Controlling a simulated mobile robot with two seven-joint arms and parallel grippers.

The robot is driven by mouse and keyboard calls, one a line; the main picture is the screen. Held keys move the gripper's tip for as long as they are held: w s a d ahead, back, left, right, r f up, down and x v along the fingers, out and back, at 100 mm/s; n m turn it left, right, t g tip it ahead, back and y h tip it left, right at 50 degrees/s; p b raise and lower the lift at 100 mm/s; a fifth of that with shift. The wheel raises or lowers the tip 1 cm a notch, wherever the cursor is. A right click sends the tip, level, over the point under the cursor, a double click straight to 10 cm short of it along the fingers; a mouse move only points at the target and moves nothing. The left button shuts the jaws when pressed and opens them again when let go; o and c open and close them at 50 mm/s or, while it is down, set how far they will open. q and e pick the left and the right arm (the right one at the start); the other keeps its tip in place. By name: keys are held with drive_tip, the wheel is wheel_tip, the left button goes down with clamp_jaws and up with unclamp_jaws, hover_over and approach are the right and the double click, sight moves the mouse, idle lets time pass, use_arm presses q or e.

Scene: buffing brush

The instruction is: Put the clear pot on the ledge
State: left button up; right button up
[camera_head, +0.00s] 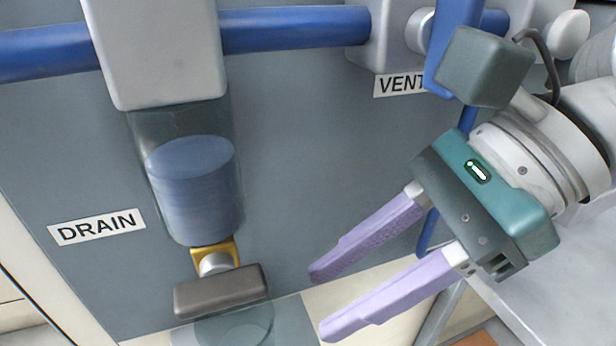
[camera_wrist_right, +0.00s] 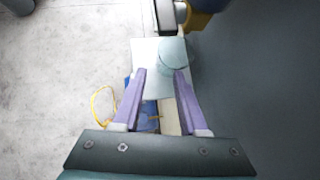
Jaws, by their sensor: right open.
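The clear pot (camera_head: 235,328) shows at the bottom edge of the head view, under the drain valve, and is cut off by the frame. In the right wrist view the clear pot (camera_wrist_right: 175,55) is a faint see-through round shape over a pale flat plate (camera_wrist_right: 146,52), which may be the ledge. My right gripper (camera_head: 318,303) is open and empty, to the right of the pot and apart from it. In the wrist view its purple fingers (camera_wrist_right: 160,72) point toward the plate and pot. My left gripper is not in view.
A clear bowl of blue liquid (camera_head: 195,195) hangs under a light grey block on a blue pipe (camera_head: 290,28). Below it are a brass fitting and a dark handle (camera_head: 222,291). The grey panel (camera_head: 300,140) carries DRAIN and VENT labels. A yellow loop (camera_wrist_right: 101,104) lies at left in the wrist view.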

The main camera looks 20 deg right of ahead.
drive_tip(key=s+d+f+n+h, duration=0.4)
drive_tip(key=s+n, duration=0.1)
drive_tip(key=n, duration=0.6)
drive_tip(key=s+d+f+n+t+h, duration=0.1)
drive_tip(key=s+d+f+n+h, duration=0.2)
drive_tip(key=n, duration=0.8)
drive_tip(key=shift+s+d+f+h, duration=0.4)
drive_tip(key=shift+s+d+h, duration=0.35)
drive_tip(key=shift+s, duration=0.15)
idle(0.6)
